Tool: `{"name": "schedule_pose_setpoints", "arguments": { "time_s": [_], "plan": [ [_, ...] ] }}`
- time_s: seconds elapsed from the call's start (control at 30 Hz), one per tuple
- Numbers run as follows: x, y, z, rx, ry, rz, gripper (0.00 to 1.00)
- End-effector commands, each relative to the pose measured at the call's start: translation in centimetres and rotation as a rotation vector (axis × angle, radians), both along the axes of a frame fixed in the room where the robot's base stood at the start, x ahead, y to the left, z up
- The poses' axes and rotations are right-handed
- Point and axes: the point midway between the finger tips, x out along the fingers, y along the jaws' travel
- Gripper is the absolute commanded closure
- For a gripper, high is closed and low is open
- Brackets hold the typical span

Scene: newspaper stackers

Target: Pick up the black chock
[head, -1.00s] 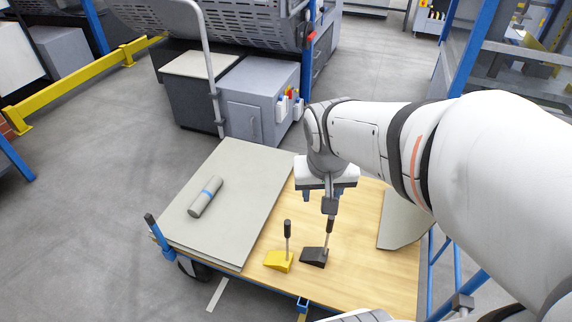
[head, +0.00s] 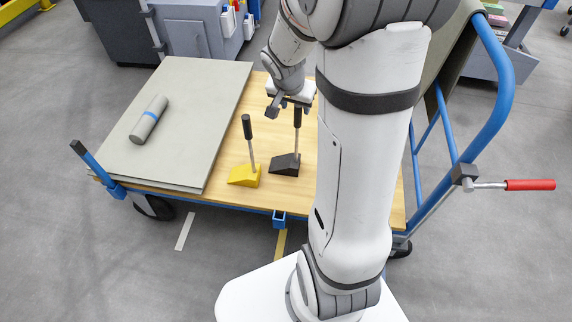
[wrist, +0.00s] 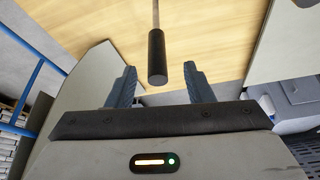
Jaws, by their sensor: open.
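The black chock (head: 285,165) sits on the wooden cart top, with a thin metal stem and a black handle (head: 297,118) standing up from it. A yellow chock (head: 245,176) of the same shape sits just to its left. My gripper (head: 283,108) is above and behind the black chock, close to the handle top. In the wrist view my gripper (wrist: 158,86) is open, and a black grip (wrist: 157,58) on a stem stands between and just beyond its fingers, apart from both. The wedge at the stem's foot is out of the wrist view.
The cart's wooden top (head: 304,186) carries a grey board (head: 190,90) at left with a grey roll (head: 149,119) on it. A blue push handle (head: 497,100) rises at right. Grey cabinets (head: 195,28) stand behind.

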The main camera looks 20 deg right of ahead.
Motion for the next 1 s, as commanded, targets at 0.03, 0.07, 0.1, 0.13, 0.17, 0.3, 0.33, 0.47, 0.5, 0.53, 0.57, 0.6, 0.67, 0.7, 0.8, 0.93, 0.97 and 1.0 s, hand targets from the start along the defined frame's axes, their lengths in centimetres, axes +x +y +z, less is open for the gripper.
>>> {"name": "schedule_pose_setpoints", "arguments": {
  "time_s": [0.03,0.07,0.1,0.13,0.17,0.3,0.33,0.47,0.5,0.53,0.57,0.6,0.67,0.7,0.8,0.93,0.97,1.0],
  "plan": [
    [0.1,-0.2,-0.8,0.001,0.003,-0.001,0.53],
    [0.2,-0.2,-1.1,0.001,0.003,-0.001,0.53],
    [0.2,-0.3,-1.3,0.001,0.002,0.001,0.53],
    [0.3,-0.4,-1.5,0.001,0.002,0.001,0.53],
    [0.3,-0.4,-1.7,0.0,0.001,0.001,0.53],
    [0.5,-0.9,-3.6,0.001,0.004,0.0,0.53],
    [0.6,-1.1,-4.1,0.001,0.003,-0.001,0.53],
    [1.1,-1.6,-5.7,0.0,0.003,0.001,0.53],
    [1.2,-1.6,-5.9,0.0,0.001,0.002,0.53],
    [1.2,-1.7,-6.0,0.0,0.001,0.002,0.53],
    [1.3,-1.7,-6.0,0.0,0.001,0.002,0.53],
    [1.3,-1.7,-5.9,0.001,0.001,0.002,0.53],
    [1.3,-1.7,-5.8,0.0,0.0,0.002,0.53],
    [1.3,-1.7,-5.8,0.0,0.0,0.002,0.53],
    [1.2,-1.6,-5.8,0.001,0.001,0.003,0.59],
    [1.2,-1.6,-5.8,0.001,0.001,0.003,0.69],
    [1.2,-1.6,-5.8,0.001,0.001,0.003,0.72],
    [1.2,-1.6,-5.8,0.001,0.001,0.003,0.75]
  ]
}}
